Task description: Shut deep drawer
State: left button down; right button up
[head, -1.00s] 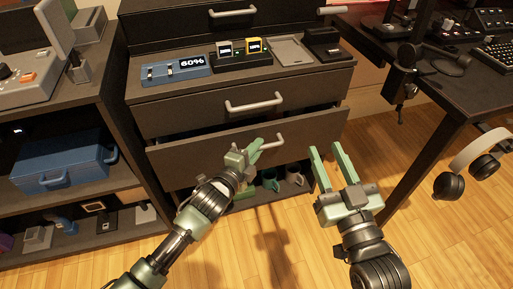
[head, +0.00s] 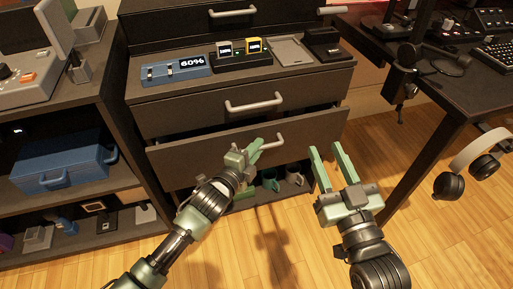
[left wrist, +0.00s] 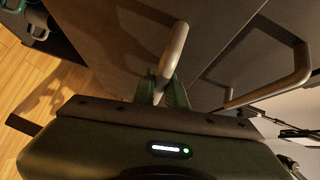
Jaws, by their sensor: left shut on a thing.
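The deep drawer (head: 205,158) is the lowest drawer of the dark cabinet. It stands partly open, with a dark gap showing above its front. Its metal bar handle (head: 272,143) is at the front's middle. My left gripper (head: 254,150) is at this handle, its green fingers shut on it. In the left wrist view the handle (left wrist: 173,50) runs down between the fingers (left wrist: 165,90). My right gripper (head: 329,160) is open and empty, in front of the cabinet's right side, apart from the drawer.
A shut drawer with a handle (head: 254,104) is above. Mugs (head: 270,180) stand below the deep drawer. A shelf with a blue case (head: 62,166) is on the left. A desk (head: 440,100) and headphones (head: 470,165) are on the right. Wooden floor is free in front.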

aim_at(251, 139)
pick_arm(q)
jog(key=shift+f, duration=0.1)
jog(key=shift+w+a, duration=0.35)
jog(key=shift+w, duration=0.6)
jog(key=shift+w+a, duration=0.3)
jog(key=shift+w, duration=0.6)
pick_arm(e)
jog(key=shift+s+f, duration=0.1)
jog(key=shift+f, duration=0.25)
pick_arm(q)
jog(key=shift+w+a+r, duration=0.1)
jog(key=shift+r, duration=0.1)
jog(key=c, duration=1.7)
grip_release()
